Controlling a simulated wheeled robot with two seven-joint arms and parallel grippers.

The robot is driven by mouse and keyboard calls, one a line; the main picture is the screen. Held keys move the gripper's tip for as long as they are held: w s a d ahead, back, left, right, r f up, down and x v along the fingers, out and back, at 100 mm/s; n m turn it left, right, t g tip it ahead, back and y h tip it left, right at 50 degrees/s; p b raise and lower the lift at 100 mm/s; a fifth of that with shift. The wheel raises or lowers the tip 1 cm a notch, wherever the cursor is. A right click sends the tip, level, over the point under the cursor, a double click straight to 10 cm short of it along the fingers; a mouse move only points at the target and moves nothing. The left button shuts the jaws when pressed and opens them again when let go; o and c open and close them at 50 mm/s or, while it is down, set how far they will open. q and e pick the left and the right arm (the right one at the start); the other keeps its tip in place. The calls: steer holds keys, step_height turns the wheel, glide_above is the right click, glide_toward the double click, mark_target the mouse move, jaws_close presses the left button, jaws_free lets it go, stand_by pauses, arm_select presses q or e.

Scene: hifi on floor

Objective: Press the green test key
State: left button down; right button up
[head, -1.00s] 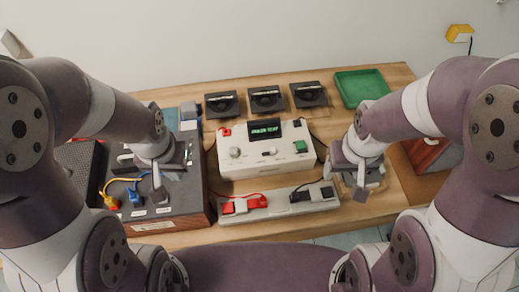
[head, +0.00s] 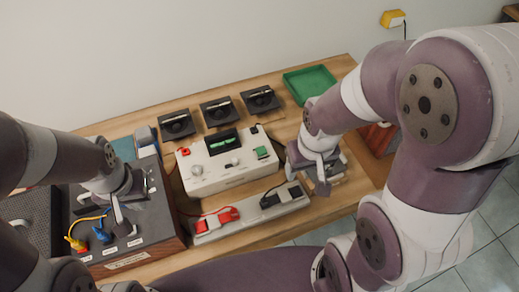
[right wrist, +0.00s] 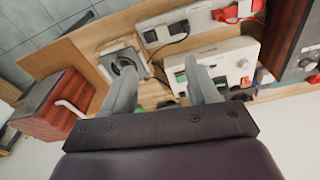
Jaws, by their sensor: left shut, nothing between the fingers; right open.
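The white test unit (head: 225,170) stands mid-bench, with a dark display (head: 222,143) showing green characters. Its green key (head: 262,152) is on the right end of its top and a red button (head: 185,152) on the left. In the right wrist view the key (right wrist: 181,77) is partly hidden behind a finger. My right gripper (head: 322,187) is to the right of the unit, apart from the key; its spread fingers show empty in the right wrist view (right wrist: 160,75). My left gripper (head: 119,224) is shut and empty, over the dark box at the left.
A power strip (head: 250,213) with red and black plugs lies in front of the unit. Several black devices (head: 219,110) line the back, beside a green tray (head: 310,82). The dark box (head: 150,243) with yellow and blue plugs is at left. A red-brown box (head: 378,138) stands right.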

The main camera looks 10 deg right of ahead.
jaws_close()
stand_by(1.5)
